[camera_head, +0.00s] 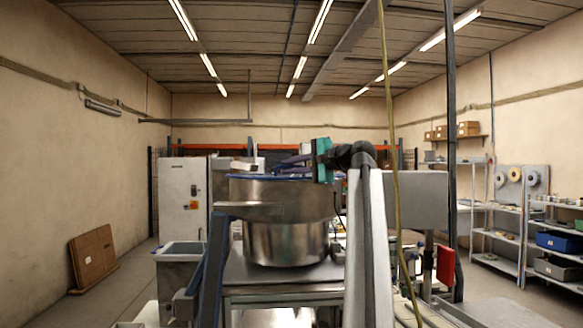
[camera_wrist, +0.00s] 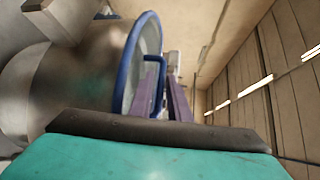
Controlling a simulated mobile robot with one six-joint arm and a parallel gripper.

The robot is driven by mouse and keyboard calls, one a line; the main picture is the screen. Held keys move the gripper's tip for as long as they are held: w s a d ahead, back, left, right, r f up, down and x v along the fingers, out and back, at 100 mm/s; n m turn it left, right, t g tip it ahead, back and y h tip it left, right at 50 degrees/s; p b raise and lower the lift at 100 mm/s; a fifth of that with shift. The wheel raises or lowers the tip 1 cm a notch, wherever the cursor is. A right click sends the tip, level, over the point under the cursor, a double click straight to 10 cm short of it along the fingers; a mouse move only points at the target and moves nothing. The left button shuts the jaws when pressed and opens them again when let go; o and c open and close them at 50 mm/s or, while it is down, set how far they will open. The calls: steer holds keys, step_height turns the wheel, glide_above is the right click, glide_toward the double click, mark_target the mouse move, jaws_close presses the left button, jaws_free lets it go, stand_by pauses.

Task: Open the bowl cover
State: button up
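A large steel bowl (camera_head: 287,240) stands on a metal stand in the middle of the head view. Its blue-rimmed cover (camera_head: 245,176) lies on top and looks closed. In the wrist view, which is turned sideways, the cover's blue rim (camera_wrist: 134,55) curves beside a blue loop handle (camera_wrist: 153,58). My gripper (camera_head: 283,166), with purple fingers, reaches across the bowl's top from the right. In the wrist view my gripper (camera_wrist: 162,78) has its fingers apart, with part of the handle showing between them. Whether a finger touches the handle is unclear.
A white cabinet (camera_head: 183,195) stands behind the bowl on the left. A steel bin (camera_head: 180,252) is left of the stand. A yellow cable (camera_head: 391,130) and a dark upright post (camera_head: 451,150) are right of my arm. Shelves (camera_head: 500,225) stand at the far right.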

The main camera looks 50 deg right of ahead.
jaws_close()
stand_by(1.3)
